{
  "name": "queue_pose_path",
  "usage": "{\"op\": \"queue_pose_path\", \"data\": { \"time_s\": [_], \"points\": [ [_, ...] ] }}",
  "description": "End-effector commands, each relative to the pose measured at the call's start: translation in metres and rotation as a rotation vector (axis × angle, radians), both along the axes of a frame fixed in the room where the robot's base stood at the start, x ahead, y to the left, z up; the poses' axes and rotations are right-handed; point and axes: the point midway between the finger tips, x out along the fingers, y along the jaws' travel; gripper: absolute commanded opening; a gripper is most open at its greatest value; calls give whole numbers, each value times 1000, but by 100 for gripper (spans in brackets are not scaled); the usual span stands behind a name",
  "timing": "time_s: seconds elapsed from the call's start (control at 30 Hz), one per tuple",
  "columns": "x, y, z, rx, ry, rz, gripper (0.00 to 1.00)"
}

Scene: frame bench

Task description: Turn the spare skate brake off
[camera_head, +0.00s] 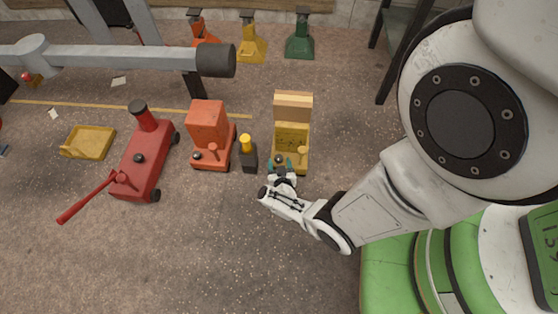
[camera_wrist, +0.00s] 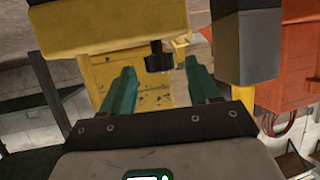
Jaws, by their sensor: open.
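Two similar units stand on the floor, each with a dark knob and a small lever. One is a yellow unit (camera_head: 291,137) with a wooden block (camera_head: 293,105) on its back end. The other is an orange unit (camera_head: 208,124) to its left. No label shows which is the spare skate. My gripper (camera_head: 281,166) is at the near end of the yellow unit. In the wrist view, my teal fingers (camera_wrist: 162,88) are open, with the yellow unit's dark knob (camera_wrist: 159,58) ahead between them. I cannot tell whether they touch it.
A dark post with a yellow top (camera_head: 248,154) stands close left of my gripper. A red wheeled machine (camera_head: 146,157) with a long handle and a yellow tray (camera_head: 88,142) are farther left. Orange, yellow and green stands (camera_head: 300,44) are behind. The near floor is clear.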

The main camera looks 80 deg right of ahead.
Motion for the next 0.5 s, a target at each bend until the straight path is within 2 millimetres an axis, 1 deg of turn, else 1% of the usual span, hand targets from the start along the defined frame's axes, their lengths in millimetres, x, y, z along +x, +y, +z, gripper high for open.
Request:
{"op": "queue_pose_path", "data": {
  "time_s": [0.03, 0.3, 0.4, 0.5],
  "points": [
    [-3, 9, 8, 3, 2, 4, 61],
    [-16, 55, 28, 1, 1, 4, 61],
    [-20, 68, 32, 2, 0, 3, 61],
    [-22, 76, 35, 0, -1, 2, 61]
  ]
}}
